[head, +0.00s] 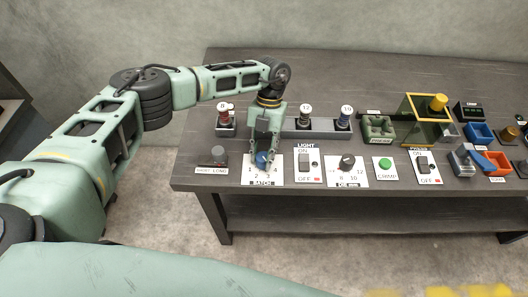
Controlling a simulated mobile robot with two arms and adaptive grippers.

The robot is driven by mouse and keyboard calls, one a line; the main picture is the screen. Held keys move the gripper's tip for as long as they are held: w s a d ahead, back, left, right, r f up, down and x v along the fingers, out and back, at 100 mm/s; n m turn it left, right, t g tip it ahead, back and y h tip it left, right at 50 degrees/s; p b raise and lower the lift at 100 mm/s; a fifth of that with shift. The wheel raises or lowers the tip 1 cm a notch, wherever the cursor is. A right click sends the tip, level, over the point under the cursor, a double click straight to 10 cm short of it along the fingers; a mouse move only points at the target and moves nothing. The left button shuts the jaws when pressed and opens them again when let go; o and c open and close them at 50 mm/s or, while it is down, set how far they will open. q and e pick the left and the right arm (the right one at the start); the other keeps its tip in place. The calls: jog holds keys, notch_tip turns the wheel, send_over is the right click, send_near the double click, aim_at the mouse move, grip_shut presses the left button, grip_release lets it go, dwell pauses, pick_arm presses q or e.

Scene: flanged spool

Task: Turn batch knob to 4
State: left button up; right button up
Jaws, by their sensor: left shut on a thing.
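The batch knob (262,159) is blue and sits on a white plate (250,175) marked BATCH, with numbers including 1, 2, 3 and 4 around it. My left gripper (262,154) points down over the plate and is shut on the knob. The fingers hide part of the knob, and I cannot tell which number its pointer faces. My right gripper does not show.
To the right of the plate are a LIGHT switch (304,167), a black DIE knob (347,161), a green CRIMP button (385,163) and another switch (423,164). A grey knob (218,154) stands to the left. Spools stand in a rack (322,127) behind.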

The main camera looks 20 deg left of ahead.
pick_arm(q)
jog(key=n+h+p, duration=0.1)
jog(key=n, duration=0.1)
jog(key=n+p, duration=0.2)
jog(key=n, duration=0.1)
jog(key=shift+s+a+r+h, duration=0.1)
jog(key=shift+a+r+h, duration=0.05)
jog(key=shift+a+h, duration=0.25)
jog(key=shift+s+n+t+h+p, duration=0.1)
jog(key=shift+n+t+h+p, duration=0.25)
jog(key=shift+n+p, duration=0.55)
jog(key=shift+f+n, duration=0.25)
jog(key=shift+n, duration=0.05)
jog(key=shift+s, duration=0.1)
jog(key=o, duration=1.1)
jog(key=shift+s, duration=0.1)
jog(key=shift+c, duration=0.2)
jog(key=shift+d, duration=0.1)
jog(key=shift+w+r, duration=0.2)
jog(key=shift+r, duration=0.05)
jog(key=v, duration=1.1)
jog(key=shift+a+r, duration=0.25)
jog(key=shift+r, duration=0.05)
